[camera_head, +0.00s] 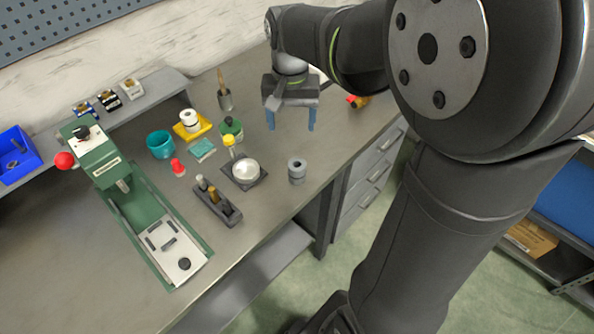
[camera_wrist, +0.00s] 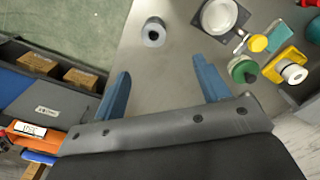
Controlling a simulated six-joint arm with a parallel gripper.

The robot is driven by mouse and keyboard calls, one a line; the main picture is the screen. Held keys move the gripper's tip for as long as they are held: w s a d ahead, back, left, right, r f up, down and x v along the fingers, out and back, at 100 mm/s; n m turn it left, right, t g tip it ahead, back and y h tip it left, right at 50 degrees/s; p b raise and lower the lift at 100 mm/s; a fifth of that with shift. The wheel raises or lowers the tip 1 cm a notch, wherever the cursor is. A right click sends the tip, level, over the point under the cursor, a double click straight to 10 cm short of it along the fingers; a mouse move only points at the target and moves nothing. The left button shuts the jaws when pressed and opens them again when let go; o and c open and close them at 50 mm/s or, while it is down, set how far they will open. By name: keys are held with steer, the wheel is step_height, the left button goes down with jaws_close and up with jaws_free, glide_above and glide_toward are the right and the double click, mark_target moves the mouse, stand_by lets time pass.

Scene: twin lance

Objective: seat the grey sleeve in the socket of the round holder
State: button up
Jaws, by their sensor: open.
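The grey sleeve (camera_head: 296,171), a short cylinder with a hole in its top, stands upright on the bench near its front right edge. It also shows in the wrist view (camera_wrist: 153,33), ahead of the fingertips. A round, pale metal piece on a dark square base (camera_head: 245,171) sits left of it and looks like the round holder; it is partly cut off in the wrist view (camera_wrist: 219,15). I cannot make out its socket. My gripper (camera_head: 291,125) has its two blue fingers spread and empty, above and behind the sleeve, apart from it. The fingers also show in the wrist view (camera_wrist: 161,70).
A green press (camera_head: 130,190) is farther left. Bare bench surrounds the sleeve.

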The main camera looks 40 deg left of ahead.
steer(key=m, duration=0.2)
glide_above(297, 166)
steer(key=s, duration=0.1)
steer(key=f, duration=1.1)
steer(key=shift+d, duration=0.25)
steer(key=shift+w+d+f, duration=0.1)
steer(key=shift+f, duration=1.3)
steer(key=shift+w+f, duration=0.1)
steer(key=shift+f, duration=1.25)
steer(key=c, duration=1.1)
steer(key=shift+r, duration=0.1)
